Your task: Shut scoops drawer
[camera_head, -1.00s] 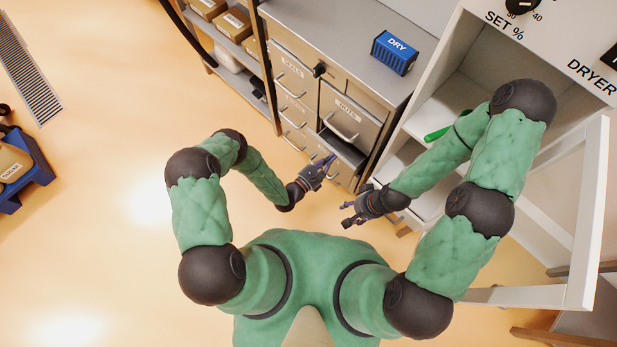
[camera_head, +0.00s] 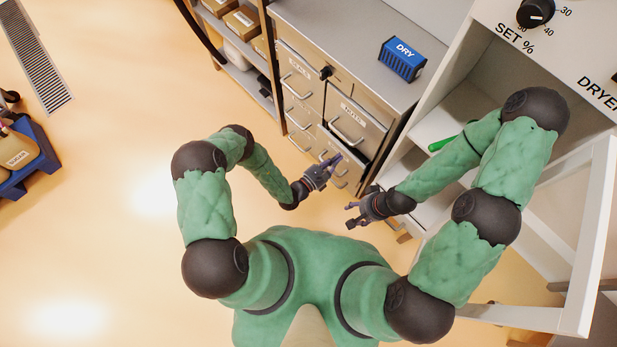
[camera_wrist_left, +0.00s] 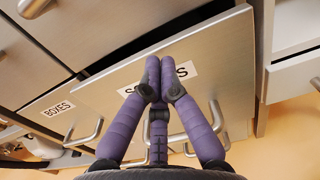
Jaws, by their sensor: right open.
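The scoops drawer (camera_wrist_left: 110,92) has a grey metal front with a white label, partly covered by my fingers, and a bar handle. It stands a little out, with a dark gap along its top edge in the left wrist view. In the head view it is low in the right column of the cabinet, partly hidden by my left gripper (camera_head: 334,162). In the left wrist view the left gripper's purple fingers (camera_wrist_left: 158,80) are together with nothing between them, at the drawer front by the label; contact is hard to judge. My right gripper (camera_head: 352,212) is open and empty, apart from the cabinet.
Above is the nuts drawer (camera_head: 354,121); the boxes drawer (camera_wrist_left: 52,112) is beside the scoops drawer. A blue DRY box (camera_head: 402,59) stands on the cabinet top. The white dryer (camera_head: 470,85) with its open door (camera_head: 590,240) is at right.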

